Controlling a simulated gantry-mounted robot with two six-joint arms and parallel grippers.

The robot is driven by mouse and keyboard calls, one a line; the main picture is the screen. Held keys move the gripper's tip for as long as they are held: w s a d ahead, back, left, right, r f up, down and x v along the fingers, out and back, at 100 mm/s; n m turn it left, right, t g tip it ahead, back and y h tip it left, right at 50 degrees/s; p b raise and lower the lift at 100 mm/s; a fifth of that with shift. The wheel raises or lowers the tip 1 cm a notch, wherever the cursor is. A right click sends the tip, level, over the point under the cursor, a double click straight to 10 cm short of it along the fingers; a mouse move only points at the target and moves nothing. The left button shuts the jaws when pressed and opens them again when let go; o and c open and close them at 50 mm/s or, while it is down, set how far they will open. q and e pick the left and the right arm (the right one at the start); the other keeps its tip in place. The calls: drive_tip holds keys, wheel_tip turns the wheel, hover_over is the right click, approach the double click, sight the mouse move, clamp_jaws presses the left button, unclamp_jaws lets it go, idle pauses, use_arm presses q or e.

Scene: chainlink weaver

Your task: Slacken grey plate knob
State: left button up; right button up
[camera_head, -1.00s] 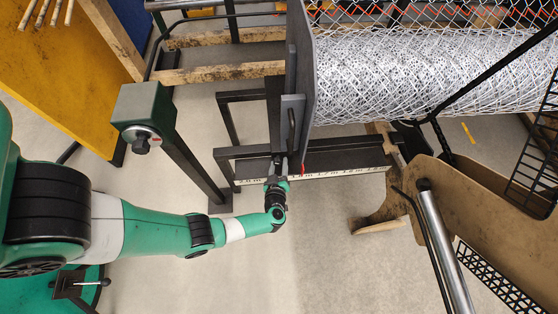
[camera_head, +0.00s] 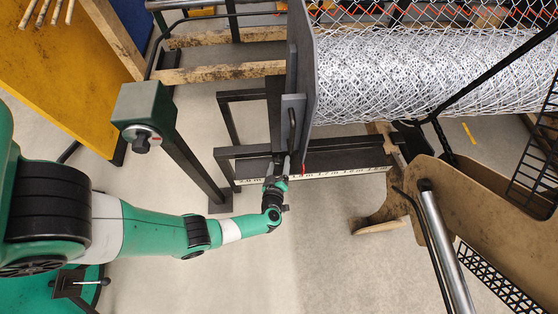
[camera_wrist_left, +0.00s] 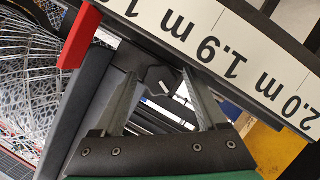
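The grey plate (camera_head: 308,75) stands upright at the end of the wire mesh roll, above a ruler rail. A dark knob (camera_wrist_left: 161,78) shows in the left wrist view, below the ruler. My left gripper (camera_head: 280,162) is at the plate's lower end, just above the rail. In the left wrist view its fingers (camera_wrist_left: 160,82) are apart, with the knob between their tips. I cannot tell whether they touch it. The knob is hidden in the head view. My right gripper is not in view.
The white ruler (camera_head: 340,173) runs along the rail, and a red pointer (camera_wrist_left: 79,36) sits beside it. A green-grey box with a black knob (camera_head: 143,108) stands on a post at left. The mesh roll (camera_head: 430,75) fills the upper right. Floor below the rail is clear.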

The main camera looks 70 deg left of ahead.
use_arm(q)
drive_tip(key=p+v, duration=0.5)
drive_tip(key=v, duration=0.6)
drive_tip(key=shift+s+d, duration=0.2)
drive_tip(key=shift+r, duration=0.1)
